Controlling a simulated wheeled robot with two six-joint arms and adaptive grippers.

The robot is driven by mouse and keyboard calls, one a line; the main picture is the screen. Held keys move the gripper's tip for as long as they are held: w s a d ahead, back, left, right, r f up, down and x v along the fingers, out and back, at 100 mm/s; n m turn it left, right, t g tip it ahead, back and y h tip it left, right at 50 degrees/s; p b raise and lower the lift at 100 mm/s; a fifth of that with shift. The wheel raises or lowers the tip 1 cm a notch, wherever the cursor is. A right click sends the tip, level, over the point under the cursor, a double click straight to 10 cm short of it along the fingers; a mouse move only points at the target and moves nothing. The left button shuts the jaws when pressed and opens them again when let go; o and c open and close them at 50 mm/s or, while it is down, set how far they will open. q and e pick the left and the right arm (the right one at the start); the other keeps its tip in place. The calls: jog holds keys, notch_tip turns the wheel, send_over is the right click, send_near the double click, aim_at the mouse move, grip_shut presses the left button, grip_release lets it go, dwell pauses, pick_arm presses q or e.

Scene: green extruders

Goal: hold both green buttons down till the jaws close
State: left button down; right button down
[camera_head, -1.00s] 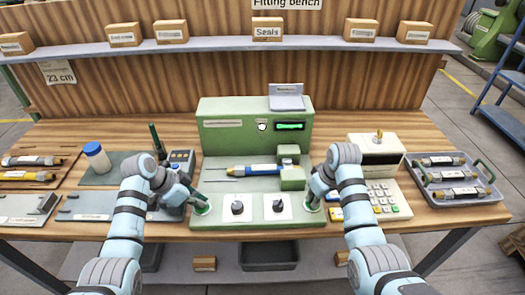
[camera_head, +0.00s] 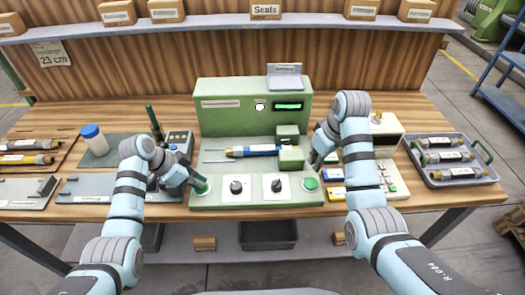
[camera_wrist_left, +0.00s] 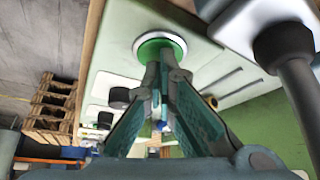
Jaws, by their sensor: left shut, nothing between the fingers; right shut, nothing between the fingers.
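The green machine (camera_head: 225,122) stands mid-bench with a blue-and-yellow tool (camera_head: 255,151) lying across its base, one end at the green jaw blocks (camera_head: 291,158). The left green button (camera_head: 200,190) is at the base's front left corner. My left gripper (camera_head: 203,184) is shut with its fingertips at this button. The left wrist view shows the fingertips (camera_wrist_left: 157,62) over the green button (camera_wrist_left: 152,45); I cannot tell how far it is pressed. The right green button (camera_head: 310,184) is uncovered at the front right corner. My right gripper (camera_head: 316,166) is shut, apart from that button, above and behind it.
Two black knobs (camera_head: 237,186) on white plates sit between the buttons. A lit green display (camera_head: 289,106) is on the machine's upright.

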pick_arm(q)
notch_tip(320, 180, up, 8)
dwell(0.6)
jog(key=shift+f, duration=0.1)
